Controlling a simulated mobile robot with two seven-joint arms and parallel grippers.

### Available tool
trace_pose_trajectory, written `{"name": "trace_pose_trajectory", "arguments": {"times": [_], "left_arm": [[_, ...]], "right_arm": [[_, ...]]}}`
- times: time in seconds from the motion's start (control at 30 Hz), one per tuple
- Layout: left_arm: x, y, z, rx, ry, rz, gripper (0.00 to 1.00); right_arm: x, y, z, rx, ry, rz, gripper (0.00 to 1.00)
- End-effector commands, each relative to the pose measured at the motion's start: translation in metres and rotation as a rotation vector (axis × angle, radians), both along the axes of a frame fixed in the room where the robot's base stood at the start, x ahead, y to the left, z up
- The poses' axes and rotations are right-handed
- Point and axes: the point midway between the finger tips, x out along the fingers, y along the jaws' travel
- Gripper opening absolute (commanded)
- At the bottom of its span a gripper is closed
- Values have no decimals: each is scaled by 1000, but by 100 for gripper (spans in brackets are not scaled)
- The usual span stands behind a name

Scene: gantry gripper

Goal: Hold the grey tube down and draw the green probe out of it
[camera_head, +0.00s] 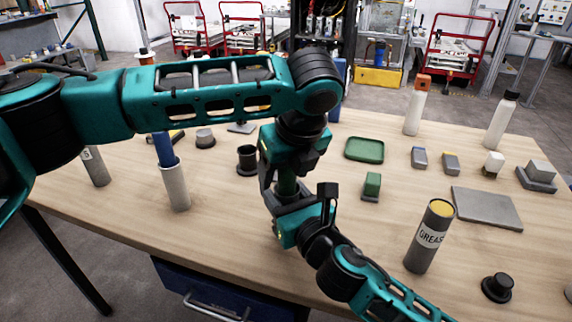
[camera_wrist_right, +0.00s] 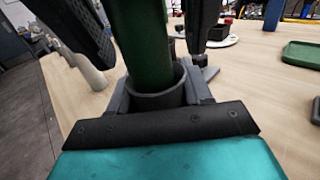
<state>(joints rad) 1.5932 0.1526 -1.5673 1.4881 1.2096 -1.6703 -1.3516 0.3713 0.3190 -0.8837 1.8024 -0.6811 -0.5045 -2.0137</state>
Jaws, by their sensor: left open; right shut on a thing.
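The green probe (camera_wrist_right: 142,45) stands upright in the mouth of the dark grey tube (camera_wrist_right: 160,97) in the right wrist view. In the head view a short part of the green probe (camera_head: 287,182) shows between my two grippers; the tube is mostly hidden there. My right gripper (camera_head: 288,212), coming from the lower right, is shut on the grey tube; its jaws also show in the right wrist view (camera_wrist_right: 160,104). My left gripper (camera_head: 284,176) comes down from above. It is open, with one dark finger on either side of the green probe.
A pale tube with a blue rod (camera_head: 164,150) and a dark cup (camera_head: 247,162) stand left. A green tray (camera_head: 364,150), a green-topped block (camera_head: 372,186), a grey plate (camera_head: 487,207) and a grease tube (camera_head: 430,237) stand right. Tabletop around the front left is clear.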

Motion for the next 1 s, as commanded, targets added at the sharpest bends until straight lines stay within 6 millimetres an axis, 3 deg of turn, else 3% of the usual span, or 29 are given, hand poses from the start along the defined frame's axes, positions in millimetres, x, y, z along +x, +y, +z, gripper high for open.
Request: {"name": "trace_pose_trajectory", "arguments": {"times": [0.1, 0.73, 1.0], "left_arm": [[0, 0, 0, 0, 0, 0, 61], [0, 0, 1, 0, 0, 0, 0], [0, -1, 6, -2, -2, 0, 0]], "right_arm": [[0, 0, -1, 1, 3, 1, 19], [0, 0, -1, 1, 3, 0, 19], [0, 0, -1, 0, 4, 0, 19]]}}
